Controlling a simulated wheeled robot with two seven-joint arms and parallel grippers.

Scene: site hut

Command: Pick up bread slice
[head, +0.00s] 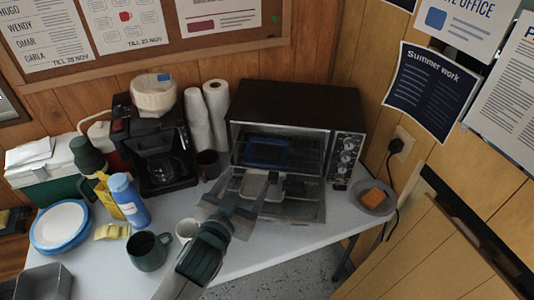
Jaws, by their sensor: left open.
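An orange-brown, square-cornered piece that looks like the bread slice (374,198) lies on a small grey plate (388,208) at the right end of the table, beside the toaster oven. My left gripper (250,184) is open in front of the oven (295,105), over its lowered door (300,211). It is well to the left of the bread slice and apart from it. The gripper hides part of the door and the oven opening. My right gripper is not in view.
A dark green mug (148,252) and a white cup (187,229) stand near my left arm. A blue bottle (129,200), a coffee maker (160,150) and stacked cups (197,120) stand at the left. A wooden panel (425,260) rises at the front right, near the plate.

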